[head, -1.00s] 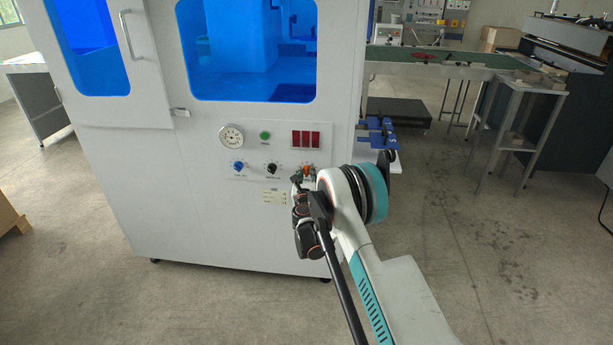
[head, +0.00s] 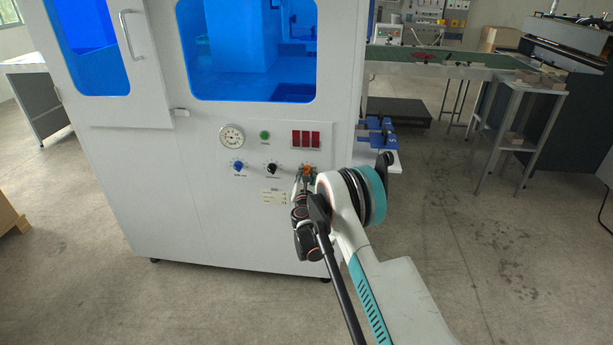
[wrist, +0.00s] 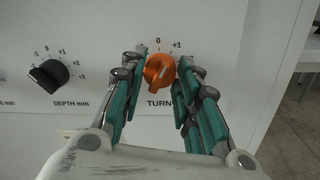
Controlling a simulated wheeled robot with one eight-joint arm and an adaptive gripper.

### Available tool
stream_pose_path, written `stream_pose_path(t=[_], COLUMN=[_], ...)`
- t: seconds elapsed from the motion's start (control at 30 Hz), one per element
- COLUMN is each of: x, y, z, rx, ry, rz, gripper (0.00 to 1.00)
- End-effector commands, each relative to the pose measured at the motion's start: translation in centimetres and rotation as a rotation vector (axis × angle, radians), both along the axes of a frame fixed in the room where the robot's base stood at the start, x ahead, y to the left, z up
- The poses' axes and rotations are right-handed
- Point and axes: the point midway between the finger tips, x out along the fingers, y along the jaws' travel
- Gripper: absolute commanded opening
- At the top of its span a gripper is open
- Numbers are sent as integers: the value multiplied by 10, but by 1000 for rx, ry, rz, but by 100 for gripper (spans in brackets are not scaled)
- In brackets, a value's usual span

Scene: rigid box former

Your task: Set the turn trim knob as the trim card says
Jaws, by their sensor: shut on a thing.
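The orange turn knob (wrist: 158,72) is on the white machine panel, above the partly hidden label "TURN" in the wrist view. Its scale shows 0 and +1 above it; the other marks are covered by my fingers. In the head view the knob (head: 307,170) is the rightmost of three knobs. My gripper (wrist: 160,80) is shut on the knob, with a teal finger on each side of it. The trim card (head: 272,197) is a small pale plate below the knobs; its text is too small to read.
Left of the knob is the black depth knob (wrist: 48,75), and farther left a blue knob (head: 238,166). A dial gauge (head: 232,135), a green button (head: 265,135) and red displays (head: 305,140) are above.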

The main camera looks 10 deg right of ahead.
Motion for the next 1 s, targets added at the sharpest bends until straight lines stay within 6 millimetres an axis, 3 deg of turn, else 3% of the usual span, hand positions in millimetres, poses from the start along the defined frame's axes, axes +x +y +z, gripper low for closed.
stream_pose_path(t=[0.3, 0.77, 0.8, 0.87, 1.0], x=[0, 0, 0, 0, 0], y=[0, 0, 0, 0, 0], z=[0, -1, -1, -1, -1], rx=[104, 118, 118, 117, 117], ry=[-34, -38, -38, -38, -38], rz=[-1, -1, -1, -1, 0], gripper=[6, 6, 34, 48, 50])
